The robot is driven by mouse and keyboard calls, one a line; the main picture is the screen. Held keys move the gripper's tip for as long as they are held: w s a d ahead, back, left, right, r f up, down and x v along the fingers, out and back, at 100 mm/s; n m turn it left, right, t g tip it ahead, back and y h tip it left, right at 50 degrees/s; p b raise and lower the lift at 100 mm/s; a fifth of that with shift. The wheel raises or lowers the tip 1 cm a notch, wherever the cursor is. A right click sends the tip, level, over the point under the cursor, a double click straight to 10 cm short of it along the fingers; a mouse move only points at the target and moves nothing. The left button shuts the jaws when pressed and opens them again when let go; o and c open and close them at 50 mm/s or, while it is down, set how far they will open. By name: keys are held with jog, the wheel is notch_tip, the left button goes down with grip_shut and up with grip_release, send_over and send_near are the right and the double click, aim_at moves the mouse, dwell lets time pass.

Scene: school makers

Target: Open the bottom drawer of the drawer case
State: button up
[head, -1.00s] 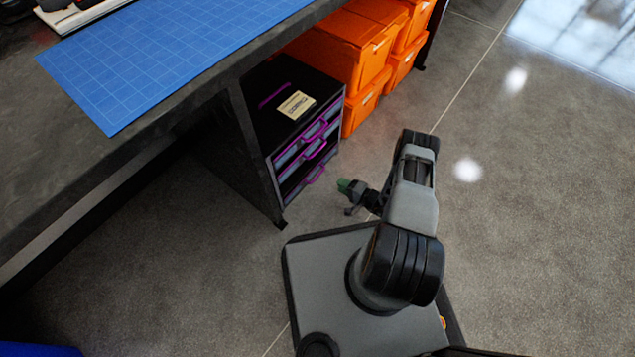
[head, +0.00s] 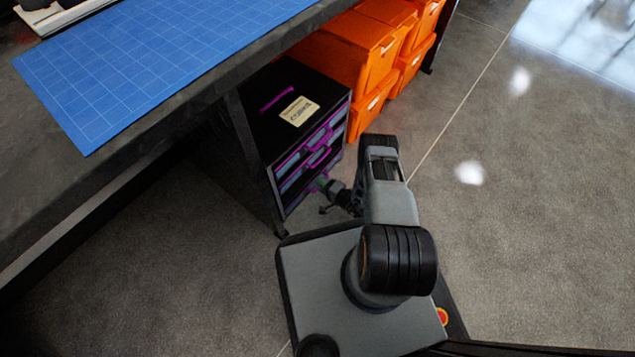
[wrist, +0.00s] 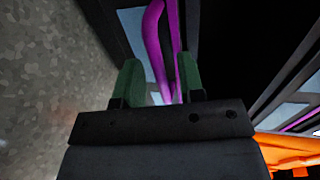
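The drawer case (head: 262,125) is black with purple handles and stands under the workbench. Its drawer fronts face my arm. The bottom drawer's handle (head: 317,183) is partly hidden by my gripper (head: 325,190) in the head view. In the wrist view my gripper (wrist: 160,82) has its two green fingers apart, and a purple handle (wrist: 160,45) runs between and beyond them. I cannot tell whether the fingers touch it. The bottom drawer looks shut.
Orange bins (head: 370,60) are stacked right of the case. A dark table leg (head: 255,165) stands close on its left. A blue cutting mat (head: 150,60) lies on the workbench above. The floor to the right is clear.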

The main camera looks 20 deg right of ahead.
jog(key=shift+w+a, duration=0.25)
grip_shut()
dwell(0.3)
